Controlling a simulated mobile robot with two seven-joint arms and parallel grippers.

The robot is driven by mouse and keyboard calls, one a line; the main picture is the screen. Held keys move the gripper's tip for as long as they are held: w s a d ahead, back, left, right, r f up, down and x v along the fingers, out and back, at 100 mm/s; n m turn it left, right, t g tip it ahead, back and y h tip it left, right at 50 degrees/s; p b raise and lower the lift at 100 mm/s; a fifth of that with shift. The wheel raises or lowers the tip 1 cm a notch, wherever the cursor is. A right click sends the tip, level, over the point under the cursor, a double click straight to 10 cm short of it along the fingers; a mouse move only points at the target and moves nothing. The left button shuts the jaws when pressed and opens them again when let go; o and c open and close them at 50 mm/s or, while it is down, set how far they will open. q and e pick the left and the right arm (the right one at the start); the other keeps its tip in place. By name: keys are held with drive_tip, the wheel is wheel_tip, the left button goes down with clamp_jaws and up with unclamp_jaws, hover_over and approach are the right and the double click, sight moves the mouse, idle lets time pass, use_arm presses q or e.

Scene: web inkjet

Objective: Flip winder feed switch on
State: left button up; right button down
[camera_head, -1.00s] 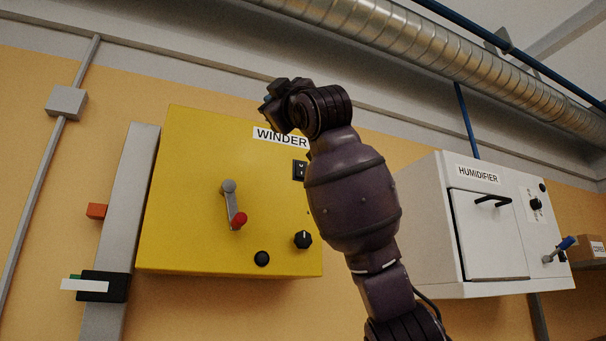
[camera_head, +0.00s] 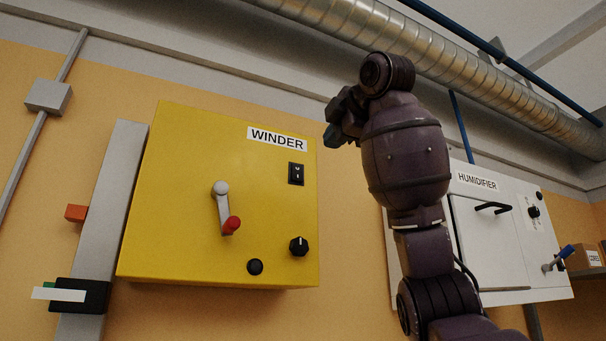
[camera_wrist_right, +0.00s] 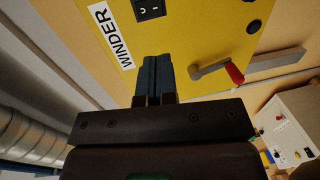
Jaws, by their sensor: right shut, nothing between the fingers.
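The yellow winder box (camera_head: 175,215) hangs on the wall, with a WINDER label (camera_head: 277,139) at its top right. Below the label is a small black rocker switch (camera_head: 296,174) with white marks; I cannot tell which side is pressed. It also shows at the top edge of the right wrist view (camera_wrist_right: 150,8). My right gripper (camera_head: 335,136) is to the right of the box in the head view, apart from the switch. In the right wrist view its blue-grey fingers (camera_wrist_right: 157,75) are together and empty. My left gripper is not in view.
The box also has a grey lever with a red knob (camera_head: 231,224), a black dial (camera_head: 299,246) and a black button (camera_head: 255,267). A white humidifier cabinet (camera_head: 490,240) stands to the right, partly behind my right arm. A metal duct (camera_head: 420,50) runs above.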

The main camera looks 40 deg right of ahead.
sight(298, 179)
drive_tip(key=shift+w, duration=0.25)
drive_tip(key=p+x, duration=0.3)
drive_tip(key=x, duration=0.9)
drive_tip(key=shift+w+d, duration=0.15)
drive_tip(key=shift+w, duration=0.25)
drive_tip(key=shift+w+d+f, duration=0.15)
drive_tip(key=shift+w, duration=0.35)
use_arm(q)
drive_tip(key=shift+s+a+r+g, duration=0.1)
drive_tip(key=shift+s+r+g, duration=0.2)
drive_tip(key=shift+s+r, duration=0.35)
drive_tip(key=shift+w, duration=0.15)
